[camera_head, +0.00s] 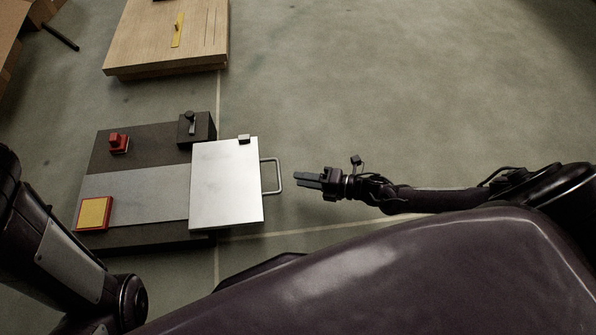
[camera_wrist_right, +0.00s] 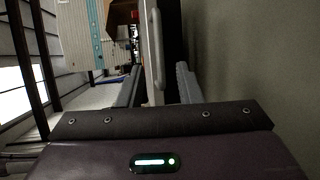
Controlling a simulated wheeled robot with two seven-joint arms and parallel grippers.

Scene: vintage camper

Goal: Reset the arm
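My right gripper (camera_head: 309,180) comes in from the right in the head view, its fingers pointing left. The fingers are spread apart and empty; in the wrist view the right gripper (camera_wrist_right: 157,88) shows a gap between them. A silver metal panel (camera_head: 225,190) with a U-shaped handle (camera_head: 278,176) is to the left of the fingertips. A clear gap separates fingertips and handle. The handle (camera_wrist_right: 155,45) shows beyond the fingers in the wrist view. My left arm shows at the left edge of the head view, but its gripper is not visible.
The silver panel is on a dark board (camera_head: 150,133) with a red knob (camera_head: 118,141), a black switch box (camera_head: 197,128) and a yellow square (camera_head: 94,213). A wooden table (camera_head: 140,45) stands behind. The floor (camera_head: 400,90) to the right is clear.

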